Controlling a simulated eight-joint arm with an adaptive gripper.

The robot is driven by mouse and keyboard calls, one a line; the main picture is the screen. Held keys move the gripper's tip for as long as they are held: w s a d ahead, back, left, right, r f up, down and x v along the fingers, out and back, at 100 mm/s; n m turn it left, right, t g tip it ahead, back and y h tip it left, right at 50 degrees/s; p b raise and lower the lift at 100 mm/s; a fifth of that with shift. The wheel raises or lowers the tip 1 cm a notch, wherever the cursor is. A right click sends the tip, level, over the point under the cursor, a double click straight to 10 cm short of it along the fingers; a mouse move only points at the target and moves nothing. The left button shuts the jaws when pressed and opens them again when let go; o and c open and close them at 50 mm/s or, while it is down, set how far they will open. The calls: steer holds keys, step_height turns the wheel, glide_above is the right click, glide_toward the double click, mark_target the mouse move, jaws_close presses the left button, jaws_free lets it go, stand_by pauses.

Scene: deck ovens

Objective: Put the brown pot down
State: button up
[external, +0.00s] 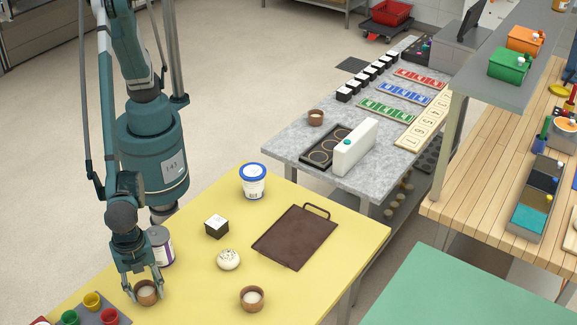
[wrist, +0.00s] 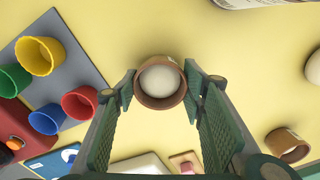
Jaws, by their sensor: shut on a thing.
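My gripper (external: 148,289) points down at the near left of the yellow table, its fingers on either side of a small brown pot (external: 146,297) with a pale inside. In the wrist view the pot (wrist: 160,100) sits upright between the fingertips (wrist: 161,85), and the gripper is shut on it. The pot is at or very near the table top; I cannot tell whether its base touches. A second brown pot (external: 252,299) stands apart to the right on the same table.
A grey tray with coloured cups (external: 92,301) is close on the left. A purple-white can (external: 160,246) stands just behind. A white round thing (external: 228,260), a black-and-white box (external: 216,226), a blue-lidded tub (external: 253,181) and a brown tray (external: 294,237) are further off. Yellow table between is clear.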

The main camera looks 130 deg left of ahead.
mark_target(145, 288)
steer(key=shift+f, duration=0.2)
steer(key=o, duration=1)
steer(key=shift+r, duration=0.15)
step_height(145, 288, up, 12)
steer(key=shift+r+p, duration=0.1)
steer(key=shift+p, duration=0.45)
stand_by(0.4)
steer(key=shift+a, duration=0.1)
